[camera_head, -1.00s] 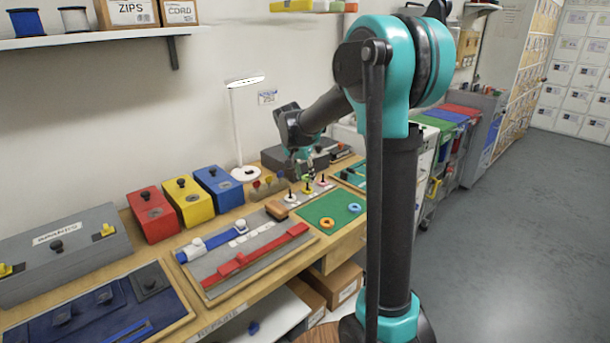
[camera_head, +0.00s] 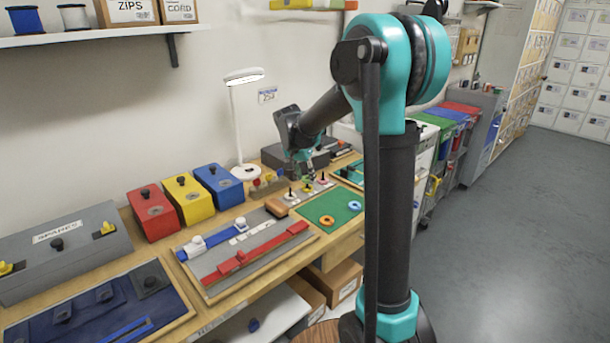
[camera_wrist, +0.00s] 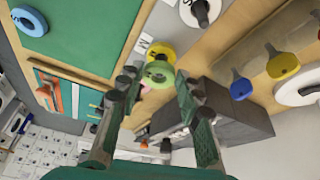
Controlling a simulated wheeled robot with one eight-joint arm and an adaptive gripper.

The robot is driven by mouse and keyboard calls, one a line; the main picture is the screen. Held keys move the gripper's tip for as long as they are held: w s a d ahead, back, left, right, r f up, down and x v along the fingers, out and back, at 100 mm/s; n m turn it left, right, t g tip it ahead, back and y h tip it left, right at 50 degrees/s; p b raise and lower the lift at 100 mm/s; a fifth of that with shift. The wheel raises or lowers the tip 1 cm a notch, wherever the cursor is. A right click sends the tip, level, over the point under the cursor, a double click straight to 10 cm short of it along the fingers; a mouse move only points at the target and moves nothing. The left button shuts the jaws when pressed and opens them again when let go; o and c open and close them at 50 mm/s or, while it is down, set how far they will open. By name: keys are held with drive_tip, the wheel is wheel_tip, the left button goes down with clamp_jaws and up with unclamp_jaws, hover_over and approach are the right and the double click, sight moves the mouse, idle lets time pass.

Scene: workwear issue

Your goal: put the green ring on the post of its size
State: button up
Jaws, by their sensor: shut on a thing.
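My gripper (camera_wrist: 155,88) is shut on the green ring (camera_wrist: 154,77), which sits between its fingertips. In the wrist view the ring overlaps the yellow base (camera_wrist: 163,48) of the middle post. A dark post shows near the ring's centre, but I cannot tell whether the ring is around it or just above it. The post with the white base (camera_wrist: 201,12) stands to one side, and a pink base (camera_head: 324,182) is on the other. In the head view my gripper (camera_head: 303,172) is low over the row of posts, and the ring is small there.
An orange ring (camera_head: 327,221) and a blue ring (camera_head: 354,206) lie on the green mat (camera_head: 318,208) in front of the posts. Coloured knobs (camera_head: 268,181) stand left of the posts. A white lamp (camera_head: 244,172) and a dark grey box (camera_head: 272,157) are behind.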

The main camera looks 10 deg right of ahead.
drive_tip(key=shift+f, duration=0.1)
drive_tip(key=o, duration=0.8)
drive_tip(key=shift+c, duration=0.2)
drive_tip(key=shift+o, duration=0.4)
drive_tip(key=o, duration=0.3)
drive_tip(key=shift+o, duration=0.2)
drive_tip(key=shift+r, duration=3.5)
